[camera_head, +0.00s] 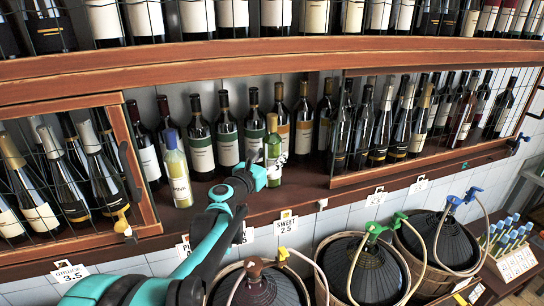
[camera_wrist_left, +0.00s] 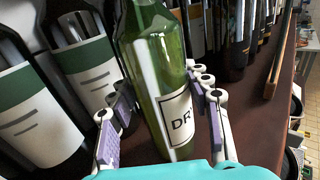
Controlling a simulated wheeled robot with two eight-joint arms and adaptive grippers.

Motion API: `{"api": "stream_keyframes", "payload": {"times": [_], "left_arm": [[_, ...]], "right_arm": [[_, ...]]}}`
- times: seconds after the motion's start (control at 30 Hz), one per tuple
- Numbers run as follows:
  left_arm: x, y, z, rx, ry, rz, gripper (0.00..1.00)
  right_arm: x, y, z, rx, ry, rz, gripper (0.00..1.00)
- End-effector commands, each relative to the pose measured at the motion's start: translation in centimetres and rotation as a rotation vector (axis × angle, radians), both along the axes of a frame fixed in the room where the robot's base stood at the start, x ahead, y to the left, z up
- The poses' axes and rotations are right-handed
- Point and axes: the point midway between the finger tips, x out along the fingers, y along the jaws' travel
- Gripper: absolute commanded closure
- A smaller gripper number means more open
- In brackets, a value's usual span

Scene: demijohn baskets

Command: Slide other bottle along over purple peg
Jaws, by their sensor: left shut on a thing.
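A green bottle (camera_head: 272,146) with a white label stands upright at the front of the middle shelf. My left gripper (camera_head: 267,172) is shut around its lower part; in the left wrist view the same bottle (camera_wrist_left: 160,75), its label starting "DR", sits between the finger pads (camera_wrist_left: 165,118). A pale yellow-green bottle (camera_head: 177,178) with a bluish-purple cap stands apart to the left on the same shelf edge. I cannot make out a purple peg; my left arm hides part of the ledge front. My right gripper is not in view.
Dark wine bottles (camera_head: 228,138) line the shelf behind the held bottle. Framed mesh racks flank the open bay. Price tags (camera_head: 287,223) hang along the ledge front (camera_head: 330,208). Wicker demijohns (camera_head: 362,268) with hoses stand below. The shelf edge right of the held bottle is clear.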

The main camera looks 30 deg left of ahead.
Motion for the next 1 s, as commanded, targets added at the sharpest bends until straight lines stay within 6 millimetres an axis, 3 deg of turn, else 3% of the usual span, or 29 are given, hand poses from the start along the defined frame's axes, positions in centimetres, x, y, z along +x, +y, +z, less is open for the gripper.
{"api": "stream_keyframes", "payload": {"times": [1.0], "left_arm": [[-2.2,1.7,0.0,0.000,0.000,0.001,1.00]], "right_arm": [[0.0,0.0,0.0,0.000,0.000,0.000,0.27]]}}
